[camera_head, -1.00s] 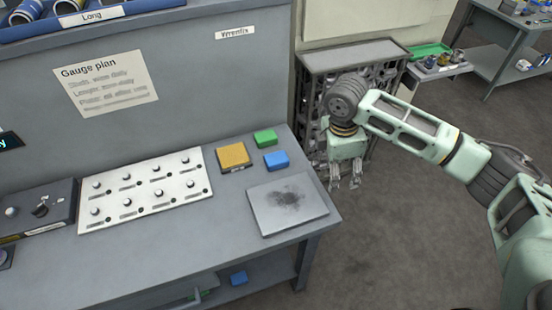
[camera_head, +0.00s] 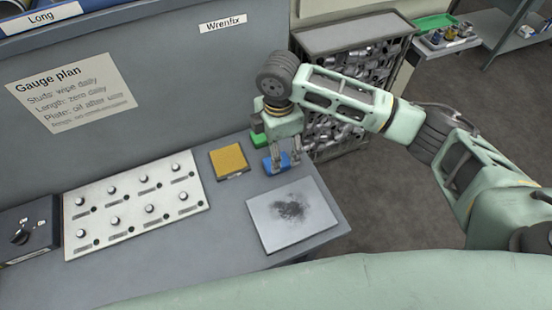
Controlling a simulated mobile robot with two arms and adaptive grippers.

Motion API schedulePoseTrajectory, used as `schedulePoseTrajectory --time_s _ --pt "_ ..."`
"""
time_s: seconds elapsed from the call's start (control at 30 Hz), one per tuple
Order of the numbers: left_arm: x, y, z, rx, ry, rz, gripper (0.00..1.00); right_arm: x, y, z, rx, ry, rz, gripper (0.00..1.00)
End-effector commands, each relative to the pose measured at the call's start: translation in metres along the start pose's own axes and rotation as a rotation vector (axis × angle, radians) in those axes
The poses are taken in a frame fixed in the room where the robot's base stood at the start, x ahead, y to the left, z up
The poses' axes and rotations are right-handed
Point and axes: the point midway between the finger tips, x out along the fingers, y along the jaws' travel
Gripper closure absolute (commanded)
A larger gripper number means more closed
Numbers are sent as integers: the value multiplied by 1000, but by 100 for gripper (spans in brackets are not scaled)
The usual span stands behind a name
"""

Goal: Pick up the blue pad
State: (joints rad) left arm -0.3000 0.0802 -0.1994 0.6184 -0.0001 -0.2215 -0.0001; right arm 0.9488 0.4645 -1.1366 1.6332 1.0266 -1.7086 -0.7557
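The blue pad (camera_head: 284,166) lies on the grey bench top (camera_head: 221,206) near its right edge, in the head view. My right gripper (camera_head: 283,165) points down over it with its fingers apart, one toward each side of the pad. The fingers partly hide the pad. I cannot tell whether the fingertips touch it. My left gripper is not in view.
A green pad (camera_head: 258,139) sits just behind, partly hidden by my gripper. A yellow pad (camera_head: 229,160) lies to the left. A stained grey plate (camera_head: 309,223) lies in front. A knobbed white panel (camera_head: 136,217) is further left. A rack (camera_head: 363,38) stands behind right.

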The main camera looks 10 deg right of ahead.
Motion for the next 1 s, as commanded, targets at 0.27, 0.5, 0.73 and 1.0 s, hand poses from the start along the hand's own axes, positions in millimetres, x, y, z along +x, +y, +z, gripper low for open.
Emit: schedulePoseTrajectory --time_s 0.27,0.5,0.73,1.0 --pt "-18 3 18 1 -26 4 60 38 0 -4 2 -1 -2 39" --pt "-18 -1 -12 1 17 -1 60 48 0 -4 0 -1 2 39" --pt "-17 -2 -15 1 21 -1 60 48 0 -3 0 -1 2 50" --pt "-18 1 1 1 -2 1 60 48 0 -3 0 -1 2 74"
